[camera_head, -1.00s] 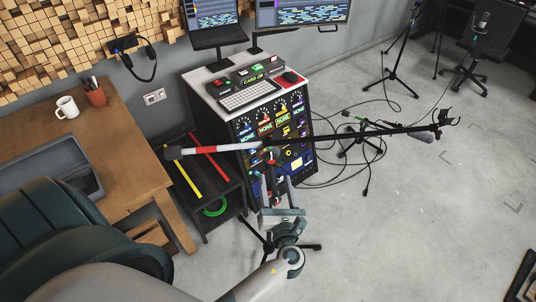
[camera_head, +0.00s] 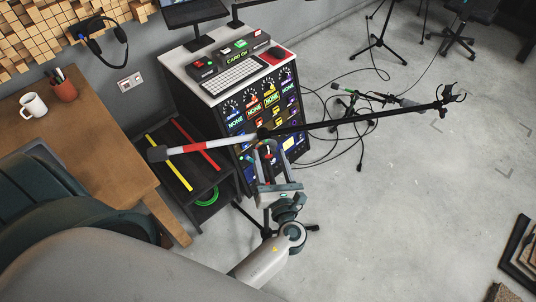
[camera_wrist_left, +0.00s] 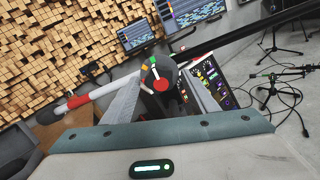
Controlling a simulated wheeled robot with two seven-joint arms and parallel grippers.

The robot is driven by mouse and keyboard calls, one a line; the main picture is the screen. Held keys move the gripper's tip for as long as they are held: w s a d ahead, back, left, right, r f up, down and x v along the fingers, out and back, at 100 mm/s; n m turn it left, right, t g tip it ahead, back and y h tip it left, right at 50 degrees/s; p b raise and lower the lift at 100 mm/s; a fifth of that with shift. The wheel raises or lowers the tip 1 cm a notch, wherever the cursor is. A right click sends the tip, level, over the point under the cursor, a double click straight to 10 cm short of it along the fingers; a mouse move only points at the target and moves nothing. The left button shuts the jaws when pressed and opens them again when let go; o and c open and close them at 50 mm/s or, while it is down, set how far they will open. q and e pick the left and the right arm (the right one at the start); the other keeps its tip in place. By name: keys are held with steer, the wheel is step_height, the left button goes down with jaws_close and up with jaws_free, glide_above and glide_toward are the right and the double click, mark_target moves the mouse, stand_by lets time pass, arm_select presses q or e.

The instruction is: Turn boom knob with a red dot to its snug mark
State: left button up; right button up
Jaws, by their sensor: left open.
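The boom knob (camera_wrist_left: 153,69) is a round dark disc with a red dot (camera_wrist_left: 160,84) on its face, in the left wrist view. A white line runs up from the dot. Green and orange-yellow marks show at the knob's upper rim. In the head view the knob (camera_head: 266,147) sits on the boom pole (camera_head: 320,125) and is small and partly hidden. My left gripper (camera_head: 270,160) is open just below the pole. In the wrist view its grey fingers (camera_wrist_left: 162,96) stand at either side of the knob; whether they touch it I cannot tell. My right gripper is not in view.
An equipment rack (camera_head: 262,105) with a keyboard (camera_head: 234,75) on top stands behind the boom. A low black shelf (camera_head: 190,165) and a wooden desk (camera_head: 88,135) are at the left. Cables and another stand lie at the right.

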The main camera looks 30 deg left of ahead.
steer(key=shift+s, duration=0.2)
arm_select(q)
steer(key=c, duration=1.1)
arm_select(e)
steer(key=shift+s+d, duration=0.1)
